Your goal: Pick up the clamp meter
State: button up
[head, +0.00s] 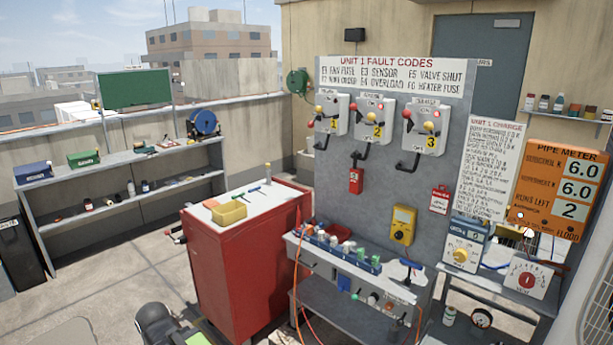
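A yellow handheld meter (403,225) with a dark display is on the grey fault-code panel, low and right of its middle, just above the narrow bench. It looks most like the clamp meter, but its jaw is too small to make out. It appears upright, and nothing visibly covers its front. I cannot tell how it is held there. My gripper cannot be made out in the head view, so nothing shows of its fingers or of anything in them.
The narrow bench (384,283) below the meter holds bottles and tools. An orange hose (297,275) hangs at its left end. A red cabinet (230,275) with a yellow bin (229,213) stands left of it. Open floor (95,280) lies farther left, before grey shelves (135,155).

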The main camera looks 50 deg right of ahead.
aim_at(356, 174)
jog(key=u, duration=0.1)
jog(key=i, duration=1.15)
jog(key=z, duration=0.15)
